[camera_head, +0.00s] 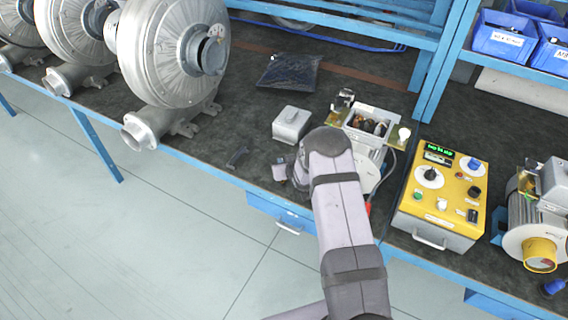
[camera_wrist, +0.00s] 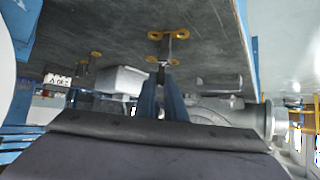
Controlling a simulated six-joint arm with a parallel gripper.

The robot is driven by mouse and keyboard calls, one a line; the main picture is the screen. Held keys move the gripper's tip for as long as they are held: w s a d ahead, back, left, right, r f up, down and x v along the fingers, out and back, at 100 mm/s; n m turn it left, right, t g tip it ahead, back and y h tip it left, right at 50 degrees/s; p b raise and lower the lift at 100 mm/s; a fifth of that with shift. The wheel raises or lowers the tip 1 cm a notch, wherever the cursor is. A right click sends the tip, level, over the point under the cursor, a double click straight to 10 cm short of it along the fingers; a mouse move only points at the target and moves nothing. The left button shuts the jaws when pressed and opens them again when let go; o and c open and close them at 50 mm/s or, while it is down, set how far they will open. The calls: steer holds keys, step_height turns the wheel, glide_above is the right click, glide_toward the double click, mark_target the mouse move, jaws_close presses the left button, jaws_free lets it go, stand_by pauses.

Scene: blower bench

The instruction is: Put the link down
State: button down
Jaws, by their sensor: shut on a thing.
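My gripper (camera_wrist: 162,82) shows in the wrist view as two narrow blue fingers close together, shut on a small link (camera_wrist: 167,46). The link is at the fingertips, a narrow grey piece with brass-coloured ends around it. I cannot tell whether it touches the bench top or hangs just above it. In the head view my gripper (camera_head: 283,171) is low over the bench's front part, left of the open terminal box (camera_head: 357,131). The link cannot be made out there.
A grey lid (camera_head: 291,124) lies behind my gripper, and a dark tool (camera_head: 237,157) lies to its left. More brass-ended pieces (camera_wrist: 95,55) show in the wrist view. A yellow control box (camera_head: 440,198) stands right. Bench surface between tool and blower (camera_head: 172,55) is clear.

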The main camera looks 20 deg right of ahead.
steer(key=shift+f, duration=0.65)
steer(key=shift+f+b, duration=0.4)
steer(key=c, duration=1.8)
jaws_free()
steer(key=shift+r, duration=0.15)
steer(key=shift+r+p, duration=0.45)
steer(key=shift+p, duration=0.25)
steer(key=shift+s+b, duration=0.3)
steer(key=b+v, duration=0.2)
steer(key=v, duration=0.9)
steer(key=shift+s, duration=0.15)
